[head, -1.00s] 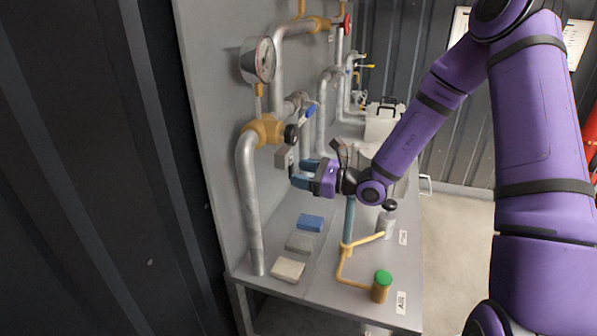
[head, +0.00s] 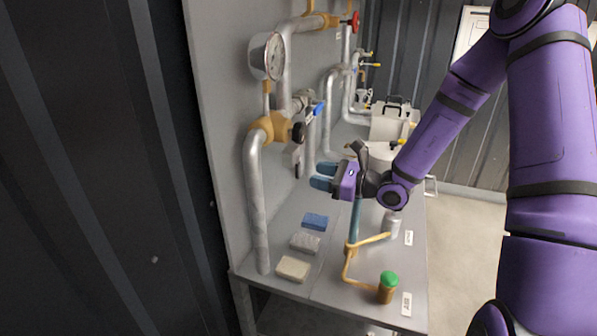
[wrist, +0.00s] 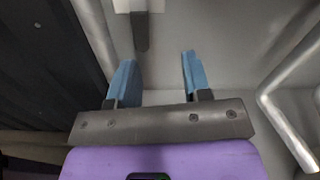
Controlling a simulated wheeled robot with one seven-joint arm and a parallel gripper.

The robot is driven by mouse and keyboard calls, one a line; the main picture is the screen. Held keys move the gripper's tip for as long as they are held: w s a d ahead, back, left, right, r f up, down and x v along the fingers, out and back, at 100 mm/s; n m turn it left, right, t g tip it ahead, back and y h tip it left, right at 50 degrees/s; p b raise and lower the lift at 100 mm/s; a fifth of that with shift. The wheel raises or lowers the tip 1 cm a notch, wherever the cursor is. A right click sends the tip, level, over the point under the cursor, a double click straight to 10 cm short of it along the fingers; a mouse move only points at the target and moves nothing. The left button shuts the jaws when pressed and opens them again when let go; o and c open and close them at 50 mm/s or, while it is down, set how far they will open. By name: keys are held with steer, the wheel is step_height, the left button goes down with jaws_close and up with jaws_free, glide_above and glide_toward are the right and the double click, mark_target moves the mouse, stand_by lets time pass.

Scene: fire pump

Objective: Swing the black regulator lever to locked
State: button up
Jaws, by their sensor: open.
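A dark lever, which looks like the black regulator lever (wrist: 141,32), hangs down from a pale block (wrist: 140,5) at the top of the wrist view. In the head view the lever (head: 298,164) is small and dark, under a black round knob (head: 298,132) on the panel's pipework. My gripper (head: 317,175) is open and empty, to the right of the lever and apart from it. In the wrist view, my gripper (wrist: 158,62) has its blue fingers spread, with the lever beyond them, nearer the left finger. Any locked marking is too small to read.
A pressure gauge (head: 267,56), a blue valve handle (head: 318,108) and a red handwheel (head: 354,20) are on the panel pipes. Blue, grey and cream blocks (head: 293,268) lie on the bench. A brass pipe (head: 350,262) with a green-capped fitting (head: 388,279) stands in front.

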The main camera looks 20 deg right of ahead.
steer(key=v, duration=0.8)
steer(key=shift+s+d, duration=0.15)
steer(key=shift+d, duration=0.1)
stand_by(0.5)
steer(key=shift+f, duration=0.1)
stand_by(0.3)
steer(key=v, duration=1)
steer(key=shift+s+d, duration=0.3)
steer(key=s+a+r+n+g+h, duration=0.5)
steer(key=s+a+r+n+g, duration=0.55)
steer(key=n, duration=0.35)
steer(key=s+d+r+n+t+h, duration=0.2)
steer(key=s+r+n+t+h, duration=0.3)
steer(key=s+r+n+h, duration=0.4)
steer(key=shift+d+r, duration=0.15)
steer(key=shift+r, duration=0.7)
